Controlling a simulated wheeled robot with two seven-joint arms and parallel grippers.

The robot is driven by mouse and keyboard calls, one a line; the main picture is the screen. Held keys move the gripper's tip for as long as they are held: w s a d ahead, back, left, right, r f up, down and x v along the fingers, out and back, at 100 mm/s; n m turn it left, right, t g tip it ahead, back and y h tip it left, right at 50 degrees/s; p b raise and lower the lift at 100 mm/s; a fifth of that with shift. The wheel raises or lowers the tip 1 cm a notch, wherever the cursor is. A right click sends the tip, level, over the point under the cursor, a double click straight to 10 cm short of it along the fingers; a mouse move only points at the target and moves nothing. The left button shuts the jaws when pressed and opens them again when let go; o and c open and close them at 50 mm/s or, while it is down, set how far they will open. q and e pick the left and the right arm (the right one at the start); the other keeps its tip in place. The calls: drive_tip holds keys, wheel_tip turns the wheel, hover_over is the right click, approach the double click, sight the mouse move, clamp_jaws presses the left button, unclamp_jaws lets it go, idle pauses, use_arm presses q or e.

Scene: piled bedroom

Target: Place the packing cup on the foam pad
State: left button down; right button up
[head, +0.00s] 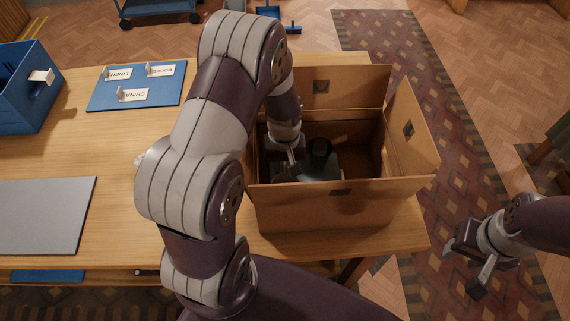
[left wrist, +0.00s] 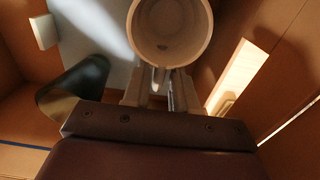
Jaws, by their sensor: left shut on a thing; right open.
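The packing cup (left wrist: 170,30) is a pale beige round cup, seen from above at the top of the left wrist view. My left gripper (left wrist: 160,88) is shut on its near side, seemingly at the handle. In the head view this gripper (head: 292,157) is down inside the open cardboard box (head: 330,208), and the cup is hard to make out there. A flat grey pad (head: 40,215), which looks like the foam pad, lies bare on the table at the left. My right gripper (head: 463,269) is open and empty, off the table's right side.
A dark rounded object (left wrist: 80,82) is in the box close to the cup; it shows in the head view too (head: 320,152). The box flaps stand up. A blue board with labels (head: 115,97) and a blue bin (head: 25,95) are on the wooden table (head: 125,155).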

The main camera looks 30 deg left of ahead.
use_arm(q)
drive_tip(key=c, duration=0.9)
unclamp_jaws()
drive_tip(key=shift+f, duration=0.15)
wheel_tip(320, 180, up, 12)
drive_tip(key=shift+r+b, duration=0.2)
drive_tip(key=shift+b, duration=0.1)
